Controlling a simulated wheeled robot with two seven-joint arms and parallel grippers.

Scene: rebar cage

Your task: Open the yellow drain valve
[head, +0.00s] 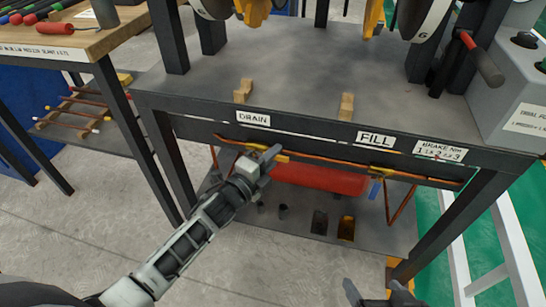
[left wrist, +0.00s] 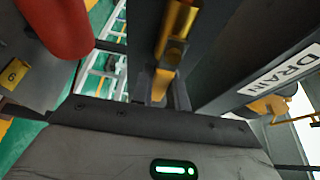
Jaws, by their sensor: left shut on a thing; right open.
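The yellow drain valve (head: 282,158) sits on the copper pipe under the front edge of the bench, below the DRAIN label (head: 254,118). My left gripper (head: 268,160) is at the valve and covers part of it. In the left wrist view, a yellow handle with a brass-coloured part (left wrist: 174,48) lies between the dark fingers, and the gripper is shut on it. How far the valve is turned I cannot tell. My right gripper (head: 378,290) is open and empty at the bottom of the head view, apart from the bench.
The fill valve with a blue handle (head: 375,188) is on the same pipe, right of the drain valve. A red tank (head: 318,178) lies behind the pipe; it also shows close in the left wrist view (left wrist: 52,25). Bench legs stand on both sides.

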